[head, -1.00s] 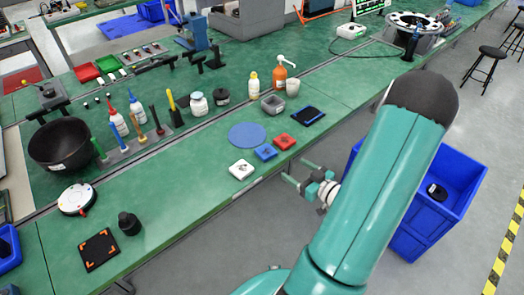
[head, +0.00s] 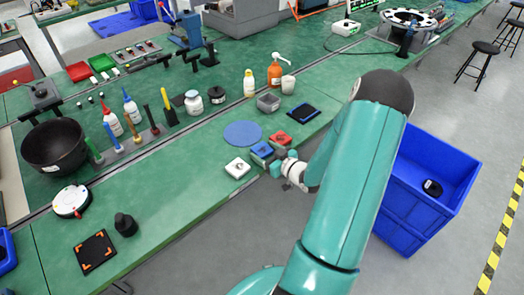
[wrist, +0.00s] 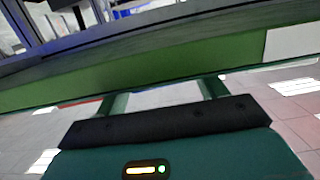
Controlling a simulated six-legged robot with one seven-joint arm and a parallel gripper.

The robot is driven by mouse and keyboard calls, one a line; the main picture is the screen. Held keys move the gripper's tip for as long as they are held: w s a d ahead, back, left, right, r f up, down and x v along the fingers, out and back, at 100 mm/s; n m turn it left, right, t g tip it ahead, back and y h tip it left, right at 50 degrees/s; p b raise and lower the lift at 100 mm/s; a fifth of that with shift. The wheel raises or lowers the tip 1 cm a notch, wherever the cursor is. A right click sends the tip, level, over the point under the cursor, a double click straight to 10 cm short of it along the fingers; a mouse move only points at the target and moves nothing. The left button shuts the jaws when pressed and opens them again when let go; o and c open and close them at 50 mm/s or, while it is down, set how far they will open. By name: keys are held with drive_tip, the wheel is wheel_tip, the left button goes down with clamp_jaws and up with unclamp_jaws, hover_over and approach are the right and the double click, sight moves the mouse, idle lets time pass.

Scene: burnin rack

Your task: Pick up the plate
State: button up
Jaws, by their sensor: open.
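The plate is a flat, round blue disc (head: 242,133) lying on the green bench in the head view, near the bench's front edge. My gripper (head: 282,162) is at the front edge of the bench, to the right of and nearer than the plate, apart from it. The blue and red square blocks lie between them. In the wrist view my gripper (wrist: 163,92) shows two spread fingers with nothing between them, facing the bench's green edge (wrist: 170,70). I cannot make out the plate in that view.
A white block (head: 237,168), a blue block (head: 262,149) and a red block (head: 279,140) sit close to the plate. A grey container (head: 268,102) and a black-and-blue pad (head: 304,113) lie beyond. A blue crate (head: 428,180) stands on the floor at right.

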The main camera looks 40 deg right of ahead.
drive_tip(key=shift+w, duration=0.15)
drive_tip(key=shift+c, duration=0.2)
drive_tip(key=c, duration=0.8)
drive_tip(key=shift+r, duration=0.1)
